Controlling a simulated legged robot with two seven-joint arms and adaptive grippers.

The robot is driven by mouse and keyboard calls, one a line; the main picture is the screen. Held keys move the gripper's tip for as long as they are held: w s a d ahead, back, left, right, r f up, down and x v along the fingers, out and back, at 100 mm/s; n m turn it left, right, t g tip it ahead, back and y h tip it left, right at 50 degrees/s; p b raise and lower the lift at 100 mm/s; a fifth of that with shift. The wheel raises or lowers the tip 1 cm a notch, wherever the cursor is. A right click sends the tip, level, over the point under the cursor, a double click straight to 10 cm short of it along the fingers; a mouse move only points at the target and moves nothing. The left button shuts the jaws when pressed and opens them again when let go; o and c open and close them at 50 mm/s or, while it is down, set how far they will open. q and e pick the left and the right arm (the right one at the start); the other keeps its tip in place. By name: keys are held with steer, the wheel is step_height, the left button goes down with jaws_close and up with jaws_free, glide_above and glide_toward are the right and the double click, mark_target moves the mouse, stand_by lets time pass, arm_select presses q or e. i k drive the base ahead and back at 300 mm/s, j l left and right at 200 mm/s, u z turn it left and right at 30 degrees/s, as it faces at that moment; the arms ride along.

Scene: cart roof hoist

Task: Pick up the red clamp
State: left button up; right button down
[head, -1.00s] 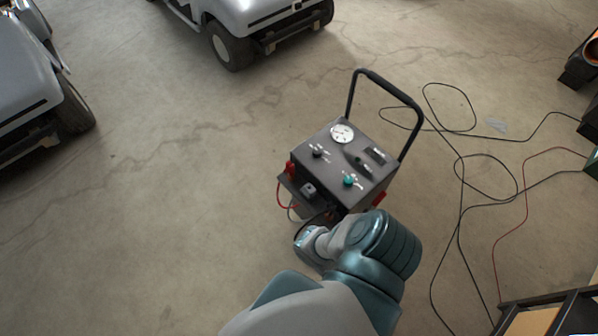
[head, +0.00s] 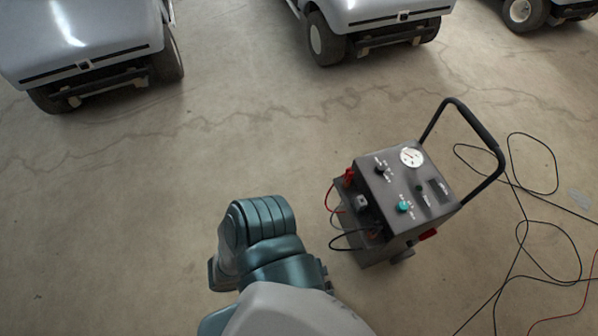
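The red clamp (head: 349,176) sits at the upper left edge of a dark grey wheeled charger (head: 392,215), beside its sloped control panel. A red cable loops down from near it on the charger's left side. One of my arms, with teal and grey links, reaches in from the bottom, left of the charger and apart from the clamp. I cannot make out any gripper fingers in this view. Nothing visible touches the clamp.
The charger has a black push handle (head: 475,130) at its upper right. Black cables (head: 520,240) loop over the floor on the right. Parked carts (head: 90,45) stand along the top. The concrete floor (head: 110,220) on the left is clear.

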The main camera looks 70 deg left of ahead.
mark_target(348, 178)
steer(key=u, duration=1.65)
steer(key=i+j+z, duration=0.1)
steer(key=j, duration=0.25)
steer(key=i+j+z, duration=0.1)
steer(key=i+j, duration=0.15)
steer(key=j, duration=0.1)
